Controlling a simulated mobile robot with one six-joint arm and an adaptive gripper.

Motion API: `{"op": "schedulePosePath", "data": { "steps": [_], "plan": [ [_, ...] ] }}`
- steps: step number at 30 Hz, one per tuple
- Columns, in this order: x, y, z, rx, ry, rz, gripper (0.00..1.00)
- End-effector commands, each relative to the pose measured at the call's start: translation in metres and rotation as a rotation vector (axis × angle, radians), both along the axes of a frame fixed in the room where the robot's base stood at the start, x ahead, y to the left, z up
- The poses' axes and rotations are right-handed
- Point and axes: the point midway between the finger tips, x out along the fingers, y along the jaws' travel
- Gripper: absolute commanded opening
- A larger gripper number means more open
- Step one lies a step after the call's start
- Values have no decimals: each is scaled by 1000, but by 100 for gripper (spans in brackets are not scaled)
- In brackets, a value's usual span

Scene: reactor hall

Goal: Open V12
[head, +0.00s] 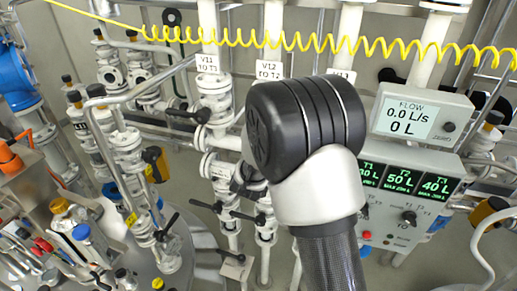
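The label "V12 TO T2" (269,69) sits on a white vertical pipe in the middle of the head view. My arm's black and white joint covers most of the pipe below this label, so the V12 valve body is largely hidden. Dark lever handles (243,216) show on the lower pipes left of my arm; I cannot tell which of them belongs to V12. A dark grey part peeks out at the left edge of my arm and may be my gripper. Its fingers and any contact with a handle cannot be made out.
The V11 label (207,63) and its valve (214,101) stand just left. A flow meter (421,115) reads 0.0 L/s and 0 L. A tank panel (405,181) is at the right. A yellow coiled cable (300,41) crosses the top. Dense piping fills the left.

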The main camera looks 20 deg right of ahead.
Motion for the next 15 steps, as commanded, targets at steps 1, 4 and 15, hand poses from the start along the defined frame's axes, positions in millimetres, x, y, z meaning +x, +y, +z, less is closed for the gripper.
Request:
{"op": "schedulePosePath", "data": {
  "steps": [1, 4, 15],
  "plan": [
    [-3, -2, -5, -1, 13, -3, 0],
    [-3, -2, -5, -3, 13, -3, 0],
    [-2, -2, -4, -3, 10, -3, 26]
  ]
}}
